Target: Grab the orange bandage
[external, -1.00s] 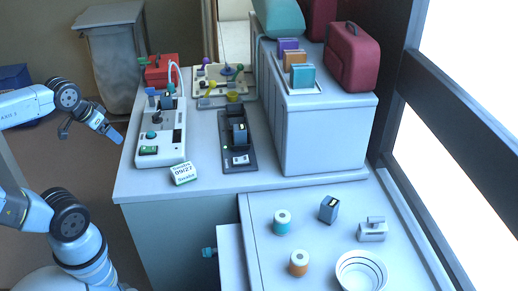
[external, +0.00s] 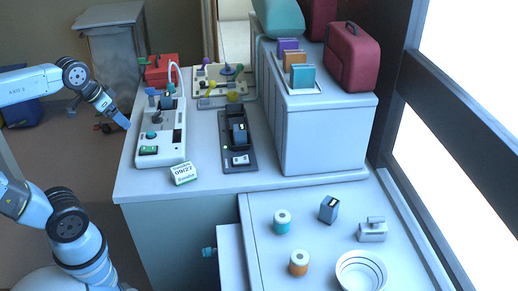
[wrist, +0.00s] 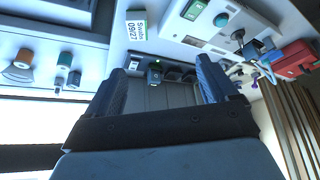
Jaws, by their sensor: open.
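The orange bandage (external: 298,263) is a small roll with a white top, standing on the lower white surface at the front. In the wrist view an orange roll (wrist: 23,59) shows at the far left. My gripper (external: 124,121) is at the left edge of the upper counter, far from the orange bandage and higher than it. In the wrist view my gripper (wrist: 160,66) has its two dark fingers apart with nothing held between them.
A teal roll (external: 282,222), a dark block (external: 328,209), a metal weight-like object (external: 373,230) and a white bowl (external: 361,272) share the lower surface. The upper counter holds a label box (external: 183,173), a white device (external: 175,150) and a tall white cabinet (external: 325,135). A drawer front juts out below.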

